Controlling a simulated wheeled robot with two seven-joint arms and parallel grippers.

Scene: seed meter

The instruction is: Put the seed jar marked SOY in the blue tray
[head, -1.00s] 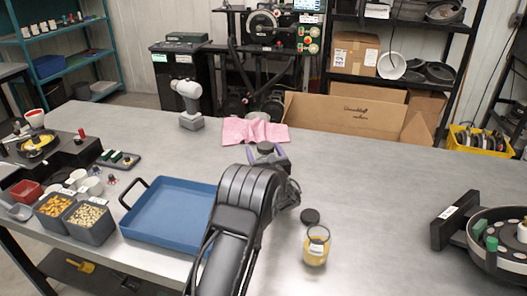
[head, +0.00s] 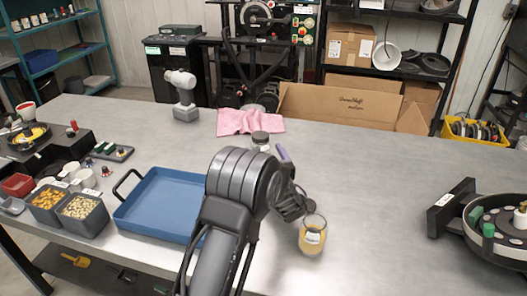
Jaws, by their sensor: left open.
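A jar with a dark lid (head: 260,138) stands mid-table, in front of the pink cloth. An open jar with yellow contents (head: 312,238) stands nearer me; its white label is too small to read, and I cannot tell which jar is marked SOY. My left gripper (head: 265,147) is open at the dark-lidded jar. One purple-tipped finger shows to the jar's right; the other is hidden behind my arm, as is the jar's lower part. The blue tray (head: 166,227) lies left of my arm and looks empty. My right gripper is out of view.
A loose dark lid (head: 308,206) lies just behind the yellow jar, partly covered by my wrist. Bins of orange and pale seeds (head: 82,212) stand left of the tray. A round seed meter (head: 497,232) is at the right.

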